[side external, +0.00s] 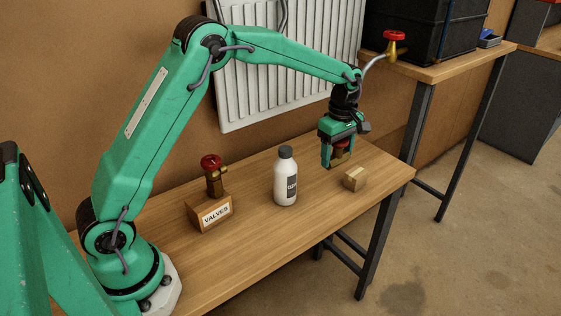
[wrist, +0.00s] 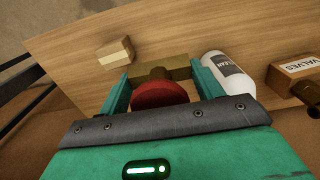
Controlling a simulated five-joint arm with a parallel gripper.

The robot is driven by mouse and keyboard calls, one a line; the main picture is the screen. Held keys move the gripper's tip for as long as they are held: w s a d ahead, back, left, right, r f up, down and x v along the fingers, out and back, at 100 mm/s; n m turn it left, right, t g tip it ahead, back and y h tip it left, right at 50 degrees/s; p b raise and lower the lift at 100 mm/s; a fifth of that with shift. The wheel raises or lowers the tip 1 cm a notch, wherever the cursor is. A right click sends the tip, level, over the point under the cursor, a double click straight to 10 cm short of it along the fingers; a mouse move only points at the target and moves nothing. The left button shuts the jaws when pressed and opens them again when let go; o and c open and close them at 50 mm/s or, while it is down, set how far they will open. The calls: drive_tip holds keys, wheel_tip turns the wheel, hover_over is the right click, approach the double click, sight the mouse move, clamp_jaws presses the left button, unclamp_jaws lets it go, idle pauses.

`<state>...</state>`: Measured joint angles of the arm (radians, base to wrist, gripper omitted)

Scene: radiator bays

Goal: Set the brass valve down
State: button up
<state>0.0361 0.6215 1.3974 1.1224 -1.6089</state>
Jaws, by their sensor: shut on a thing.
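My gripper (side external: 337,160) is shut on a brass valve with a red handwheel, above the right part of the bench. In the side view the fingers cover most of this valve (side external: 341,150). In the wrist view its red handwheel (wrist: 160,94) faces the camera, and its brass body lies between the fingers (wrist: 160,82). I cannot tell whether the held valve touches the bench top.
A white bottle (side external: 286,180) with a grey cap stands between the VALVES block and my gripper. A radiator (side external: 285,80) is behind. The bench's front (side external: 255,225) is clear.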

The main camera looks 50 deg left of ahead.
drive_tip(key=shift+w+a, duration=0.35)
drive_tip(key=shift+a, duration=0.05)
drive_tip(key=w+a+f, duration=0.1)
drive_tip(key=a+f, duration=0.1)
drive_tip(key=a, duration=0.1)
drive_tip(key=w+a+f, duration=0.2)
drive_tip(key=a, duration=0.2)
drive_tip(key=w+a+f, duration=0.1)
drive_tip(key=a+f, duration=0.2)
drive_tip(key=shift+w+a, duration=0.2)
drive_tip(key=shift+a, duration=0.2)
drive_tip(key=shift+f, duration=0.2)
drive_tip(key=shift+f, duration=1.85)
drive_tip(key=shift+f, duration=0.15)
drive_tip(key=o, duration=1.2)
